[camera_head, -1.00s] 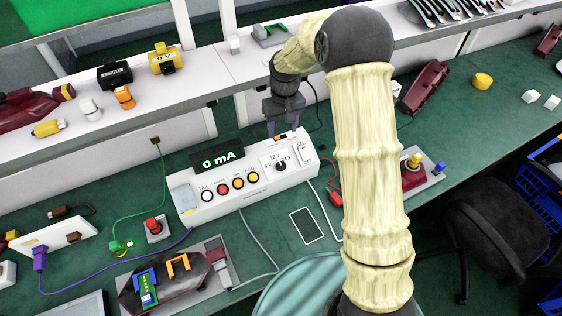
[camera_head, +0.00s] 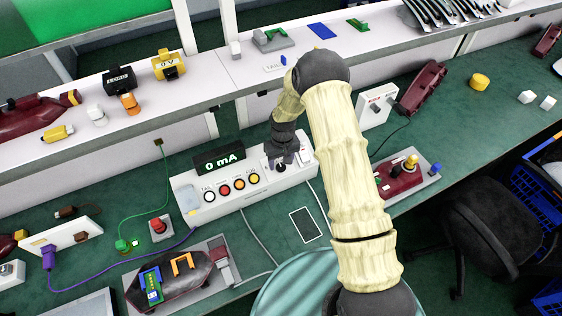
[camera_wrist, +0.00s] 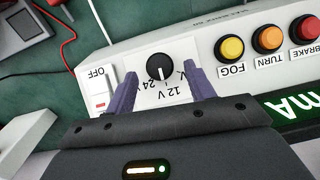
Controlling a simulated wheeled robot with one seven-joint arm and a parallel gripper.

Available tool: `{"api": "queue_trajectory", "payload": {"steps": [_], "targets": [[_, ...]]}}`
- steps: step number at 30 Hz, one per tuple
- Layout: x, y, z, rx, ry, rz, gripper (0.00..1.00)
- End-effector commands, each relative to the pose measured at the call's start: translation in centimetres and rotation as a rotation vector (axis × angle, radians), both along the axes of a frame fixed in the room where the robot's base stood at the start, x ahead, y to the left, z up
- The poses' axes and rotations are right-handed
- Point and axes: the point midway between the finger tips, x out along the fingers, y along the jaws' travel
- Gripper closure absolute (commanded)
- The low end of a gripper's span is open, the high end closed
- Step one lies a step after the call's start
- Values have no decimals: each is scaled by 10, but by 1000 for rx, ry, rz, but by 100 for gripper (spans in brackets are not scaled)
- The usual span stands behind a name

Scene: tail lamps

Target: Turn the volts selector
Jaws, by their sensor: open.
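The volts selector is a round black knob with a white pointer line (camera_wrist: 160,66) on a white plate marked 12 V and 24 V. It sits on the white test box (camera_head: 235,202), and the knob also shows in the head view (camera_head: 281,168), partly under my gripper. My gripper (camera_wrist: 160,80) is open. Its two purple-grey fingers stand on either side of the knob in the wrist view, with gaps on both sides. In the head view the gripper points down over the right end of the box. Whether the fingertips reach the knob's height is unclear.
A white OFF rocker switch (camera_wrist: 100,92) lies close beside one finger. Lit buttons FOG (camera_wrist: 230,48), TURN and BRAKE are on the other side. A black 0 mA display (camera_head: 219,160) stands behind the box. A white shelf runs along the back.

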Motion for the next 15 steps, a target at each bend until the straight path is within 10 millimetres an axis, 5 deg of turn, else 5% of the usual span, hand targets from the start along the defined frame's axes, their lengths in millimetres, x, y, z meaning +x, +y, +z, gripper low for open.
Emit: {"api": "queue_trajectory", "payload": {"steps": [14,15], "targets": [[0,0,-17,0,0,-1,46],[0,0,-17,0,0,-1,52]]}}
